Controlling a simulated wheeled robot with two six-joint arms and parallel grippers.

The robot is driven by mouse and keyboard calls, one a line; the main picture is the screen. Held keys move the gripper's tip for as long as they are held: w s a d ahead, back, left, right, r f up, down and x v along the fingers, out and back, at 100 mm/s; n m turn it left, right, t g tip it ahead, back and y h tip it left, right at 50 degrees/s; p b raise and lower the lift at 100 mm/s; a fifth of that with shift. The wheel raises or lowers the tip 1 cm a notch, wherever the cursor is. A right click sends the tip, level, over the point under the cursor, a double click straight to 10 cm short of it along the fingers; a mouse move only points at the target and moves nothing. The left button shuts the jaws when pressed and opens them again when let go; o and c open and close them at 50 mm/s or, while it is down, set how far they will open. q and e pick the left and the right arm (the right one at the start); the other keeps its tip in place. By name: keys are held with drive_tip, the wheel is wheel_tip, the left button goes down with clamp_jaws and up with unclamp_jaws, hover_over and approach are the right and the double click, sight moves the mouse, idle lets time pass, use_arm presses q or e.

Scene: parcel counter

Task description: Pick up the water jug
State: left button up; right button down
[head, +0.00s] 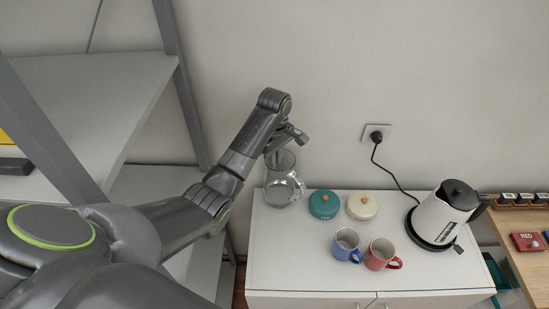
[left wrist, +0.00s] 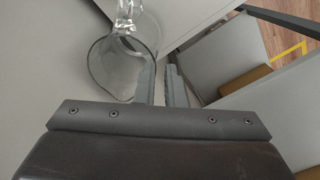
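The water jug (head: 281,188) is a clear glass jug with a handle, upright at the back left of the white counter (head: 330,278). In the left wrist view its round rim and body (left wrist: 108,68) lie to the left of the fingers, with the handle toward the top. My left gripper (head: 284,148) is at the jug's upper part, pointing down. In the left wrist view its fingers (left wrist: 160,78) are a small gap apart, close to the jug's rim. I cannot tell whether they touch the glass. My right gripper is not in view.
A teal canister (head: 324,205) and a cream canister (head: 362,207) stand right of the jug. A blue mug (head: 346,246) and a red mug (head: 380,255) are in front. A white kettle (head: 443,216) with a cord stands further right. Grey shelving (head: 80,95) is at left.

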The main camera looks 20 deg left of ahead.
use_arm(q)
drive_tip(key=o, duration=1.5)
drive_tip(key=shift+r, duration=0.1)
